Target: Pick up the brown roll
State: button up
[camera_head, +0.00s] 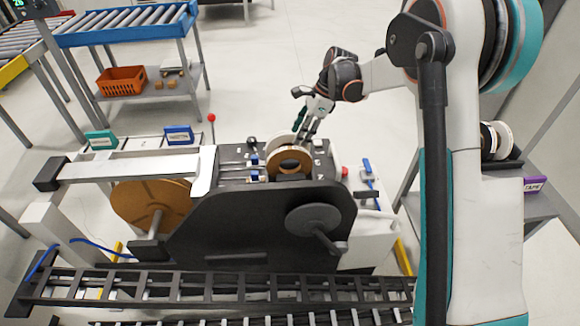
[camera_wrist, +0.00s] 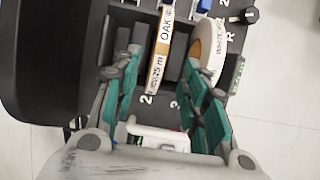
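The brown roll (camera_head: 290,161) stands upright in a slot on top of the black machine. In the wrist view it shows edge-on as a narrow roll labelled OAK (camera_wrist: 160,52). My gripper (camera_head: 307,126) is above and just behind it, pointing down in the head view. In the wrist view my gripper (camera_wrist: 163,75) is open, with its teal fingers apart and the brown roll's edge lying ahead between them. I cannot tell whether either finger touches it. A white roll (camera_wrist: 209,50) stands close beside it, near the right finger.
The black machine (camera_head: 255,222) carries a much larger brown disc (camera_head: 150,204) on its left side. A light bar (camera_head: 130,167) extends left. Small labelled boxes (camera_head: 178,135) stand behind it. More rolls (camera_head: 497,140) sit on the right-hand shelf. Open floor lies behind the machine.

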aim_at(290, 148)
jog(key=x, duration=0.2)
jog(key=shift+a+f, duration=0.2)
jog(key=shift+f, duration=0.1)
jog(key=shift+a+b+x, duration=0.2)
jog(key=shift+b+x, duration=0.35)
jog(key=shift+x, duration=0.75)
jog(key=shift+a+b+x, duration=0.2)
jog(key=shift+b+x, duration=0.3)
jog(key=shift+x, duration=0.8)
jog(key=shift+r, duration=0.2)
jog(key=shift+c, duration=0.6)
grip_shut()
